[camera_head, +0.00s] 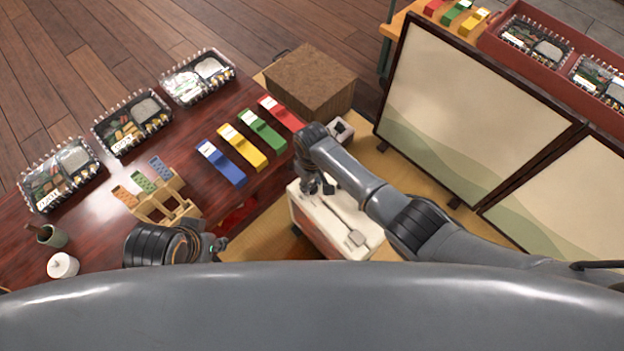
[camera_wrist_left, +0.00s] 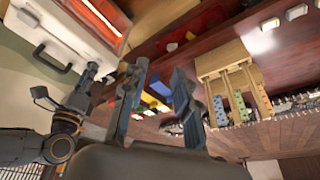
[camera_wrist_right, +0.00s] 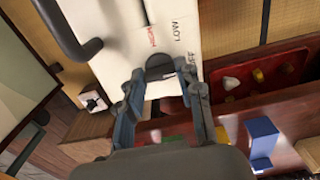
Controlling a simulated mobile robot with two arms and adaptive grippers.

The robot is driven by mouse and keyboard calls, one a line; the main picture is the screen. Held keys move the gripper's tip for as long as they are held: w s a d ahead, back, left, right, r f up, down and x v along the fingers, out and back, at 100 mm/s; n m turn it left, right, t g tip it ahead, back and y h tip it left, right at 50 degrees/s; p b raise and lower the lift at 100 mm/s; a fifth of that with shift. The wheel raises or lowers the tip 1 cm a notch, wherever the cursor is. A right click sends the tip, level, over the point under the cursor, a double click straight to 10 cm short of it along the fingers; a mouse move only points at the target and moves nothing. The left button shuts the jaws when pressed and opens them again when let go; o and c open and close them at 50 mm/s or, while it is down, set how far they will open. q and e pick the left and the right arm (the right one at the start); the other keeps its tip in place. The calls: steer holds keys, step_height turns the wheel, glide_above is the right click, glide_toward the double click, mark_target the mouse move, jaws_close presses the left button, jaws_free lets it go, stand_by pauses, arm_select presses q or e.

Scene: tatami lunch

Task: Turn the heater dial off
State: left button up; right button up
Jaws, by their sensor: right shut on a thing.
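The heater (camera_head: 316,228) is a white box with a carry handle, standing on the tatami beside the table. Its glowing orange front (camera_wrist_left: 62,18) shows in the left wrist view. In the right wrist view its top carries the words HIGH, LOW and a partly hidden third label. The dark dial (camera_wrist_right: 160,66) sits there between my right fingertips. My right gripper (camera_head: 318,187) is shut on the dial; its pointer direction is unclear. My left gripper (camera_wrist_left: 158,92) is open and empty near the table's front edge, mostly hidden in the head view.
The red-brown table (camera_head: 190,122) holds lunch boxes, coloured blocks and a wooden rack (camera_head: 165,205). A brown box (camera_head: 308,80) and a small white box (camera_head: 341,130) stand behind the heater. A folding screen (camera_head: 465,110) stands at right. Tatami between is partly clear.

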mark_target(312, 185)
arm_select(q)
steer(key=shift+x, duration=1.4)
arm_select(e)
steer(key=shift+m, duration=0.4)
steer(key=o, duration=1.1)
steer(key=shift+o, duration=0.2)
arm_select(q)
steer(key=shift+s, duration=0.1)
arm_select(e)
step_height(312, 185, up, 12)
